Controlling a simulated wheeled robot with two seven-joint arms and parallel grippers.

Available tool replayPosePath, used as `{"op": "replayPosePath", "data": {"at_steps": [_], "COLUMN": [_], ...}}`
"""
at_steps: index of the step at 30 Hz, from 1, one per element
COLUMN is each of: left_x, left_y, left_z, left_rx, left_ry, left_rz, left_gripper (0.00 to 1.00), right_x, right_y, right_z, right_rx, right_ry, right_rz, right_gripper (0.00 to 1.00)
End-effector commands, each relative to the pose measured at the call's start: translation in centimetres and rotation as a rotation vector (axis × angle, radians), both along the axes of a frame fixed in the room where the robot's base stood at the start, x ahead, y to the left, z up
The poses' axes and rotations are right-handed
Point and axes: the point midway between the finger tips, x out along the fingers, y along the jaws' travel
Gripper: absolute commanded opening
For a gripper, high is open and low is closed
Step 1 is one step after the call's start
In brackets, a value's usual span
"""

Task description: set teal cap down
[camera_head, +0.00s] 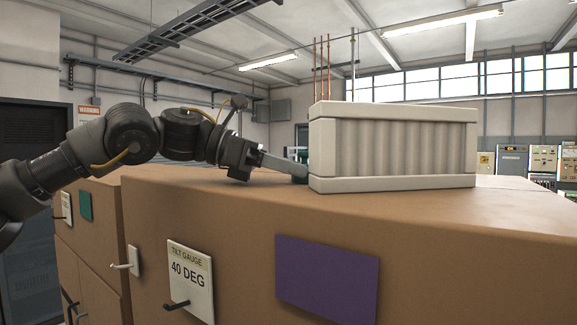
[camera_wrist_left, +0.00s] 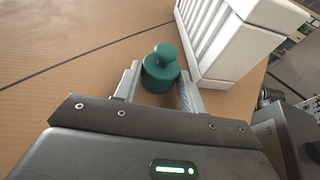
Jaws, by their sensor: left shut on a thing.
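The teal cap (camera_wrist_left: 161,74), a short cylinder with a round knob on top, sits upright between the fingers of my left gripper (camera_wrist_left: 158,84). The gripper is shut on it. In the head view the fingers of my left gripper (camera_head: 290,167) reach in from the left at the height of the brown cabinet top (camera_head: 420,207). A bit of the cap shows there, partly hidden behind the white ribbed block (camera_head: 405,147). The cap is at or very close to the cabinet top; I cannot tell if it touches. My right gripper is not in view.
The white ribbed block (camera_wrist_left: 225,40) stands close to the right finger in the wrist view. A seam (camera_wrist_left: 70,60) crosses the top at left, where the surface is clear. The cabinet front carries a tilt gauge card (camera_head: 190,280), a purple panel (camera_head: 327,278) and hooks.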

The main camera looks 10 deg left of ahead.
Motion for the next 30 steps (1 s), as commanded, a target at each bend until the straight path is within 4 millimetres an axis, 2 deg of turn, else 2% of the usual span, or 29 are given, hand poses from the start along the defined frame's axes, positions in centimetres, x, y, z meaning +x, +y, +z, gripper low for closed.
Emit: {"op": "replayPosePath", "data": {"at_steps": [2,3,7,18,23,30], "left_x": [0.0,0.0,0.0,0.0,-0.6,-2.1], "left_y": [0.0,0.0,0.0,0.2,2.6,7.3], "left_z": [-0.4,-0.2,-0.3,0.3,0.7,2.4], "left_rx": [0.000,0.000,0.001,0.001,-0.004,-0.003], "left_ry": [0.000,0.000,0.001,0.002,-0.002,-0.002], "left_rz": [0.000,0.000,0.000,0.002,0.005,0.004], "left_gripper": [0.19,0.46,0.62,0.62,0.62,0.62], "right_x": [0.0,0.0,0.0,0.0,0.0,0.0], "right_y": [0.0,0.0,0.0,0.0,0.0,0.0], "right_z": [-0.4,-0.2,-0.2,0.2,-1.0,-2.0], "right_rx": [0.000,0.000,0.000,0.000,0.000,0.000], "right_ry": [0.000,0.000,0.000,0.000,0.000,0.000], "right_rz": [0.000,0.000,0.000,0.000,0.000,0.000], "right_gripper": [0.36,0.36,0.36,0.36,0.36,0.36]}}
